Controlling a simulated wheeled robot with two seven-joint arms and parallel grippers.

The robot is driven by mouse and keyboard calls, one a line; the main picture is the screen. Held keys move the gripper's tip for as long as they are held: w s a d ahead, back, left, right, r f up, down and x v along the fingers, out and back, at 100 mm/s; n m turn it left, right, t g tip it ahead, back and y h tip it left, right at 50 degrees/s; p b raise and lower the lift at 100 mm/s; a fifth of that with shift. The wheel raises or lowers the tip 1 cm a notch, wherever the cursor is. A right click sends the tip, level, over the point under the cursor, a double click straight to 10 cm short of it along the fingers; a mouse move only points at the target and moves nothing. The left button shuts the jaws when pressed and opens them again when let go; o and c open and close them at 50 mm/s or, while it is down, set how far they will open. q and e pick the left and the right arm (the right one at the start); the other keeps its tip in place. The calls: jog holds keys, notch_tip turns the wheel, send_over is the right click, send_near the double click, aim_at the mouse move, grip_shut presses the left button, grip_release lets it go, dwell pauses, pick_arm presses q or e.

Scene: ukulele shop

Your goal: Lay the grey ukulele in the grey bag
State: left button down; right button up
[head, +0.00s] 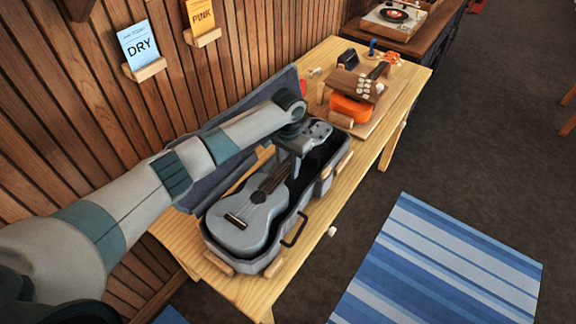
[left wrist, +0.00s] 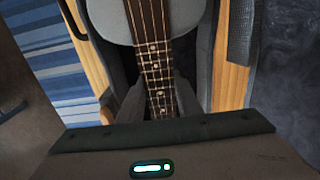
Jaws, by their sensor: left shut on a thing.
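The grey ukulele (head: 250,215) lies face up within the open grey bag (head: 219,243) on the wooden table. Its body is at the near end, and its headstock (head: 320,130) points to the far end. My left gripper (head: 286,172) reaches down from above and is shut on the ukulele's neck. From these views I cannot tell whether the body rests on the bag's floor. My right gripper is not in view.
The bag's raised lid (head: 190,203) leans toward the slatted wall. An orange ukulele (head: 352,108) lies on a board farther along the table (head: 405,85). Cards reading DRY (head: 139,45) and PINK (head: 200,16) stand on wall ledges. A blue striped rug (head: 440,265) lies on the floor.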

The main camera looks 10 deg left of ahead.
pick_arm(q)
jog(key=shift+f+b, duration=0.7)
jog(key=shift+f, duration=1.35)
jog(key=c, duration=1.2)
grip_release()
jog(key=shift+r, duration=0.15)
jog(key=shift+r+p, duration=0.9)
jog(key=shift+p, duration=0.25)
jog(key=shift+r, duration=0.1)
jog(key=shift+r+p, duration=1.1)
jog(key=shift+p, duration=0.25)
